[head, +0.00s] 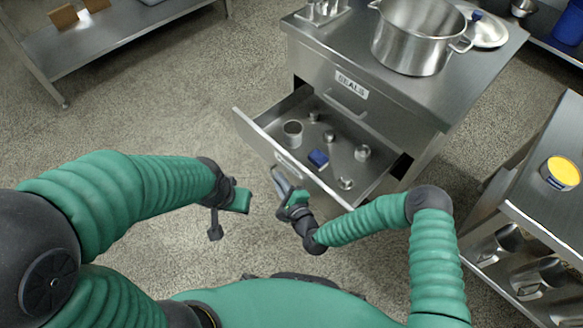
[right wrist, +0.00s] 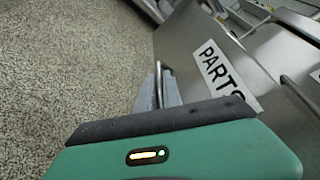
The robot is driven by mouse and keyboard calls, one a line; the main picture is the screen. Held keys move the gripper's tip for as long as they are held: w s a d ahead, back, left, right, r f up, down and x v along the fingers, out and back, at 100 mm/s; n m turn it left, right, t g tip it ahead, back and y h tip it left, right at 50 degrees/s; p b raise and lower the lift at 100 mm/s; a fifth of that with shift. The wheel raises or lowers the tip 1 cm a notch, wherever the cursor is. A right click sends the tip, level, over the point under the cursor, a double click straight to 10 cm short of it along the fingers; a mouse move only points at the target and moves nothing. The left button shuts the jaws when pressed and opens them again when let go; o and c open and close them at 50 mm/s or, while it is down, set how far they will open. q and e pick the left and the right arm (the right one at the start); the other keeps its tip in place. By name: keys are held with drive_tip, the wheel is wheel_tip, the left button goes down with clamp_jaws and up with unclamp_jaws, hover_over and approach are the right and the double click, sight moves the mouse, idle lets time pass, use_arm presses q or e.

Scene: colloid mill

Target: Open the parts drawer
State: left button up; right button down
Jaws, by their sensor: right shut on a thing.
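The parts drawer (head: 256,133) is a steel drawer pulled well out of the cabinet, below the drawer labelled SEALS. Its inside shows in the head view, holding several small metal parts and a blue piece (head: 318,158). The PARTS label (right wrist: 222,70) is on its front in the right wrist view. My right gripper (head: 282,186) is at the drawer front, shut on the drawer's bar handle (right wrist: 159,85). The grip itself is partly hidden. My left gripper (head: 228,212) is empty, with its fingers apart, over the floor left of the drawer.
A large steel pot (head: 412,38) and a lid (head: 486,30) stand on the cabinet top (head: 335,45). The SEALS drawer (head: 375,100) is closed. A steel side table (head: 530,190) with a yellow-topped container (head: 560,173) stands at right. Floor left of the drawer is clear.

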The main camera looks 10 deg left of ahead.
drive_tip(key=shift+s+a+f, duration=0.2)
drive_tip(key=shift+s+a, duration=0.35)
drive_tip(key=shift+s, duration=0.3)
drive_tip(key=c, duration=1.8)
unclamp_jaws()
drive_tip(key=p+v, duration=0.6)
drive_tip(key=v, duration=1)
drive_tip(key=shift+s+d+r, duration=0.15)
drive_tip(key=shift+s+d, duration=0.05)
drive_tip(key=shift+s, duration=0.1)
